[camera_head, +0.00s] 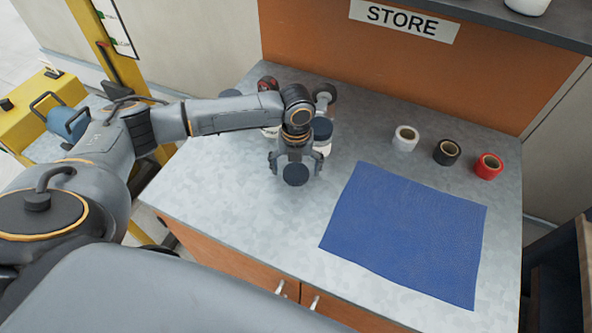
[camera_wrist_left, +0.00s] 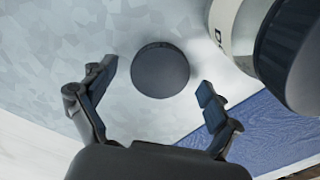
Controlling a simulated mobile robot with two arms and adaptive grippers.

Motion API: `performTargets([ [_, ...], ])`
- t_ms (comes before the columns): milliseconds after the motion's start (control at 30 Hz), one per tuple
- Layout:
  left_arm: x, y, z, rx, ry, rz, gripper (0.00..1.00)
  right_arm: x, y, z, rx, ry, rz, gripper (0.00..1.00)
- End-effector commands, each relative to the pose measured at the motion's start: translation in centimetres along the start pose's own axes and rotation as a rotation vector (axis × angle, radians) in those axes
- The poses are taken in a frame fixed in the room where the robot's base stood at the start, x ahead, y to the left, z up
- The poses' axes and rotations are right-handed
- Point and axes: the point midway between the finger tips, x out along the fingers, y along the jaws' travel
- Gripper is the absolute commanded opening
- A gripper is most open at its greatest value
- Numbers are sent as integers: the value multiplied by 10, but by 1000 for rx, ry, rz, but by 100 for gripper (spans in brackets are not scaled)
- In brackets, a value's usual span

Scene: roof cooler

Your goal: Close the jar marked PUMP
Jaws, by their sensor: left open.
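A dark round lid (camera_head: 295,175) shows between the fingers of my left gripper (camera_head: 295,163), over the counter. In the left wrist view the lid (camera_wrist_left: 160,70) is a flat disc that appears to lie on the counter. The open fingers of the gripper (camera_wrist_left: 157,82) are on either side of it, with gaps. A white jar with a dark top (camera_head: 322,129) stands just behind the gripper. In the left wrist view that jar (camera_wrist_left: 228,25) shows part of a label, too cut off to read. I cannot tell which jar is marked PUMP. My right gripper is out of view.
More items, one with a red and black top (camera_head: 268,84), are partly hidden behind my left arm. A blue mat (camera_head: 405,235) lies to the right. White (camera_head: 405,138), black (camera_head: 447,152) and red (camera_head: 488,166) tape rolls stand behind it. The front left counter is clear.

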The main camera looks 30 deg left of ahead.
Motion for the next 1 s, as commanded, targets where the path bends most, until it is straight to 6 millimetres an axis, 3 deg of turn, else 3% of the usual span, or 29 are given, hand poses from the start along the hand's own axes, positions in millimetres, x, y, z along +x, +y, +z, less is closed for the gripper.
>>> performTargets([
  [267, 0, 0, 0, 0, 0, 0, 90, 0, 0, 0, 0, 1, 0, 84],
  [500, 0, 0, 0, 0, 0, 0, 54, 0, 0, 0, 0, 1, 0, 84],
  [1000, -6, 0, 1, -1, -1, -1, 53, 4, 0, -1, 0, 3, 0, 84],
])
